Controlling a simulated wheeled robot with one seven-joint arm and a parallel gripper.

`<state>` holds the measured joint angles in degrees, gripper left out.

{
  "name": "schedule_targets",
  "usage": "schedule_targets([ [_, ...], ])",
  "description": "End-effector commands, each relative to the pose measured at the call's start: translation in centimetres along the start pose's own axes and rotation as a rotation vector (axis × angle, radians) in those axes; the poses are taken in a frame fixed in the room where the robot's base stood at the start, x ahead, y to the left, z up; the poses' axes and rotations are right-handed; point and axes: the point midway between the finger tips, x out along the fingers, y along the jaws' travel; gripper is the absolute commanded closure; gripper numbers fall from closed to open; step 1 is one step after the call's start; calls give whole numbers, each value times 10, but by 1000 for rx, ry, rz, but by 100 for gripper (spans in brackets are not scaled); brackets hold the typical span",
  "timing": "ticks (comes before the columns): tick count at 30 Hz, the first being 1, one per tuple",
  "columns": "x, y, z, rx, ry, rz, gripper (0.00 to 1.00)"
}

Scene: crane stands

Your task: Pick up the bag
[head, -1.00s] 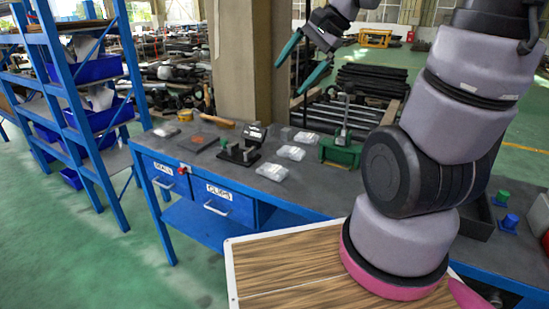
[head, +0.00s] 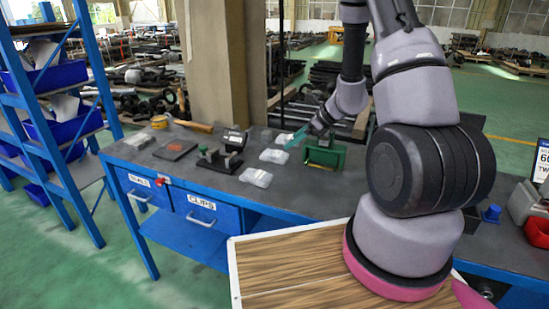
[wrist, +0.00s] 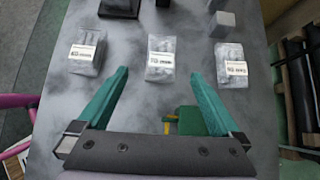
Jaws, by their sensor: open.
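Three clear plastic bags with white labels lie in a row on the grey workbench. In the wrist view they are a left bag (wrist: 87,58), a middle bag (wrist: 160,60) and a right bag (wrist: 231,65). The head view shows the near bag (head: 256,177) and the middle one (head: 274,156) clearly; the far one is partly hidden by my gripper. My gripper (wrist: 159,73) is open, with teal fingers pointing toward the row. The middle bag shows between and just beyond the fingertips, with nothing held. In the head view my gripper (head: 298,138) is low over the bench.
A green fixture (head: 325,153) stands right of the bags, close to my gripper. A black clamp device (head: 222,152) and a flat dark plate (head: 175,150) are to the left. A concrete pillar (head: 220,65) rises behind the bench (head: 300,190). A blue shelf (head: 60,120) stands left.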

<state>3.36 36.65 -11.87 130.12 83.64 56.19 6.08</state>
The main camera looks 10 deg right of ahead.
Motion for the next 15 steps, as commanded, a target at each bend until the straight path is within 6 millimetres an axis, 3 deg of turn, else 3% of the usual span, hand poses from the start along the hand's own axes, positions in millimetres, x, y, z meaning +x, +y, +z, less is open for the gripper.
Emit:
schedule_targets([
  [7, 44, 1, 0, -2, 1, 4, 0],
  [15, 62, 0, 1, -4, 0, 3, 0],
])
